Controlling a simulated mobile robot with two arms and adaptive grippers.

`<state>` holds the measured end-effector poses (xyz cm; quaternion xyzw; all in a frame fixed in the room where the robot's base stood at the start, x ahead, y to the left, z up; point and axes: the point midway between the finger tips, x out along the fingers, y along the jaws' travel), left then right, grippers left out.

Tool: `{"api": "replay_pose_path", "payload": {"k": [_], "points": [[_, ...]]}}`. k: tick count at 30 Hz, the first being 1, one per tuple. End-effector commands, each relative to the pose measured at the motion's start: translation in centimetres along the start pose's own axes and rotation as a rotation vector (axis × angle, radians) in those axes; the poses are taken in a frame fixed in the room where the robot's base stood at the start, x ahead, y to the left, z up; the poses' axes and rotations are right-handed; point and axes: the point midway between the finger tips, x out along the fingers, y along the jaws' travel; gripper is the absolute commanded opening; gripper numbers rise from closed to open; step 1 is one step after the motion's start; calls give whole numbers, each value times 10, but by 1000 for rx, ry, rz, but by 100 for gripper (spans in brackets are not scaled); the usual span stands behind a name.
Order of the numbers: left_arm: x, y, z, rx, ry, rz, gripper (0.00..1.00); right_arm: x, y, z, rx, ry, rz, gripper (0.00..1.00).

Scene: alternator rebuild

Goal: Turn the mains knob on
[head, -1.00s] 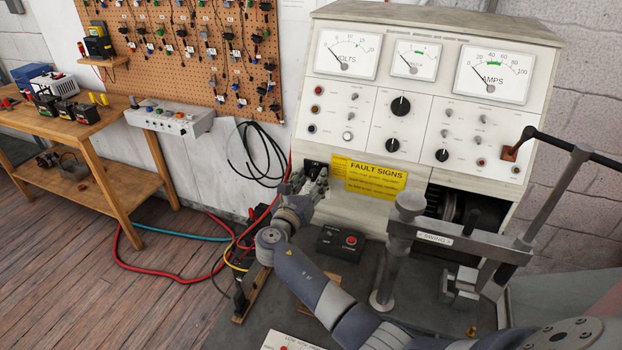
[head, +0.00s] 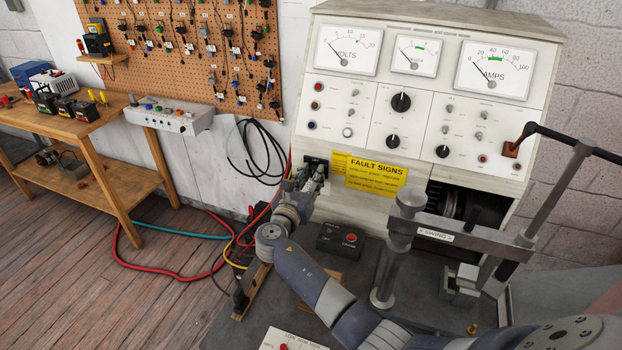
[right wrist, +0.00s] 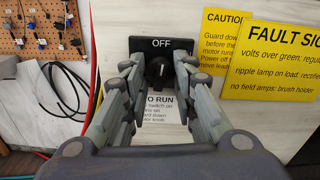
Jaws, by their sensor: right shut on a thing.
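The mains knob (right wrist: 158,72) is black and sits on a black plate (right wrist: 148,45) marked OFF on the lower left of the white test bench. In the right wrist view its pale mark appears to point up toward OFF. My right gripper (right wrist: 159,82) has its fingers on either side of the knob and is shut on it. In the head view the right gripper (head: 314,176) reaches the bench front and hides most of the knob. My left gripper is in neither view.
Yellow FAULT SIGNS label (head: 376,176) is right of the knob. A grey swing arm (head: 434,236) stands to the right. Red and blue cables (head: 165,274) lie on the floor at left.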

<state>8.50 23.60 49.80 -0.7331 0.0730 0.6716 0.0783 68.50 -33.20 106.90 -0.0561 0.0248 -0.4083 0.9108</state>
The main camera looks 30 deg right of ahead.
Motion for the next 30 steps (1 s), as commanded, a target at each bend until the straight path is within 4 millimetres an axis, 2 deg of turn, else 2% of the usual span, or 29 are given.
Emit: {"api": "replay_pose_path", "payload": {"k": [21, 30], "points": [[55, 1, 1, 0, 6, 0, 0, -1, 2, -6, 637, 4, 0, 2], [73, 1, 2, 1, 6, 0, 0, -1, 2, -5, 842, 4, -1, 2]]}}
